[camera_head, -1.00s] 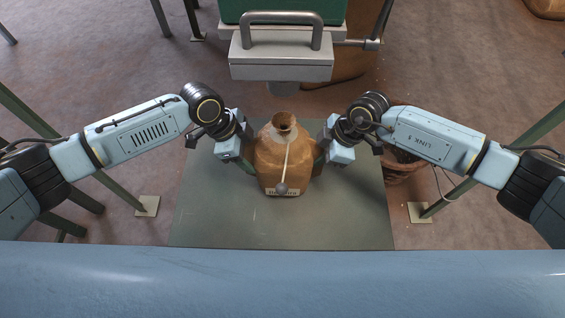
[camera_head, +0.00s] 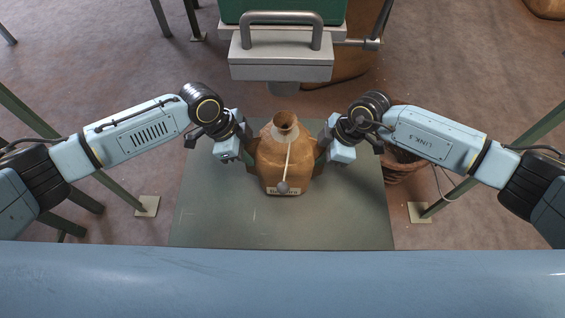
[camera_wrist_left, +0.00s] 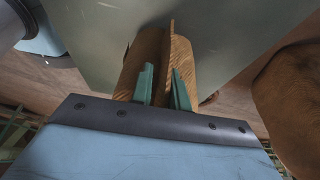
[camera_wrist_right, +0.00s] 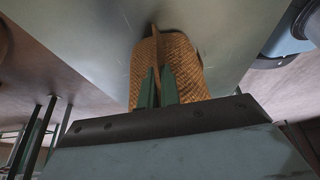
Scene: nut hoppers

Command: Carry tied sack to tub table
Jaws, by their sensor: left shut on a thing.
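The tied sack (camera_head: 284,165) is brown, with an open-looking neck, a pale cord with a grey ball, and a label low on its front. It stands upright on or just above a grey-green table (camera_head: 225,225); I cannot tell which. My left gripper (camera_head: 247,156) is shut on the side ear of the sack at the left; its green fingers flank the ear in the left wrist view (camera_wrist_left: 163,88). My right gripper (camera_head: 322,154) holds the opposite ear; its fingers close around it in the right wrist view (camera_wrist_right: 160,88). I cannot identify a tub table.
A grey machine (camera_head: 281,60) with a handle and green top stands just beyond the table, its spout close behind the sack's neck. A round brown basket (camera_head: 400,168) is at the right, partly behind my right arm. The table's front is clear.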

